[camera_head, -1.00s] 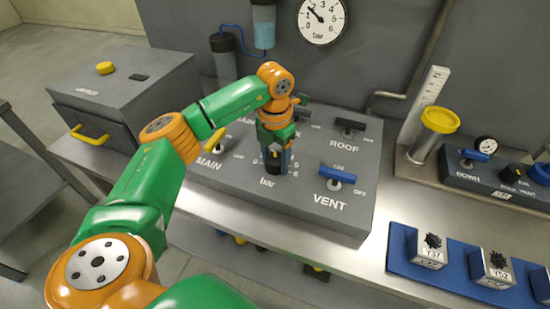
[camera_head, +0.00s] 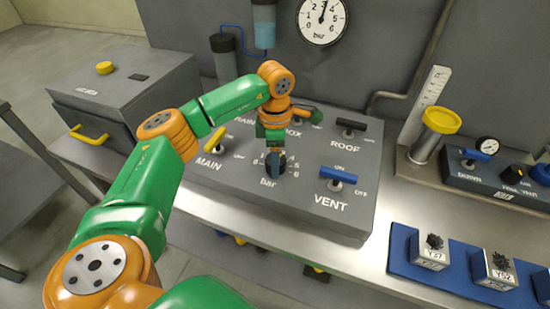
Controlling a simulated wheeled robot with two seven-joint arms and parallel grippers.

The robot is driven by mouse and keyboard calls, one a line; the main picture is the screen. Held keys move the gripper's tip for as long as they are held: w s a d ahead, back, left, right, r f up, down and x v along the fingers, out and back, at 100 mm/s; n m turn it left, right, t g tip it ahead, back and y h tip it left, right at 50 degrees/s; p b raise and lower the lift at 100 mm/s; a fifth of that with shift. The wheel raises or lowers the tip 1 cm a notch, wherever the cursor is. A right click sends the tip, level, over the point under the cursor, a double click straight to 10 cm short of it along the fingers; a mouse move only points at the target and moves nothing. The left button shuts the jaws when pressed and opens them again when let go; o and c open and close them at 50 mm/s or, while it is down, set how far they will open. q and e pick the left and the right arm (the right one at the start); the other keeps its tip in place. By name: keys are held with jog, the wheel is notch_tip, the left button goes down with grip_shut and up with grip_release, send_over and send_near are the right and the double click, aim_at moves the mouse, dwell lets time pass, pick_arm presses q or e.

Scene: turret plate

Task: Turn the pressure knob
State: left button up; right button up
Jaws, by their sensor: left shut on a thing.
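The black pressure knob (camera_head: 281,166) stands on the grey control panel (camera_head: 340,222), above the "bar" label and inside a ring of numbers. My left gripper (camera_head: 275,168) points down over it and is shut on the knob; the fingers hide part of it. The round bar gauge (camera_head: 322,17) on the back wall has its needle pointing nearly straight up, near 3. My right gripper is not in view.
The panel also carries the yellow MAIN lever (camera_head: 212,145), the blue VENT lever (camera_head: 338,174) and the black ROOF lever (camera_head: 351,125). A blue tray (camera_head: 405,262) with marked blocks lies at right. A grey box (camera_head: 120,90) with a yellow handle stands at left.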

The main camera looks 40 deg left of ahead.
pick_arm(q)
jog(key=shift+m, duration=0.7)
jog(key=o, duration=1.4)
jog(key=shift+r, duration=0.1)
notch_tip(320, 180, up, 6)
jog(key=shift+w+d+r+b, duration=0.1)
jog(key=shift+b, duration=0.6)
jog(key=shift+r, duration=0.4)
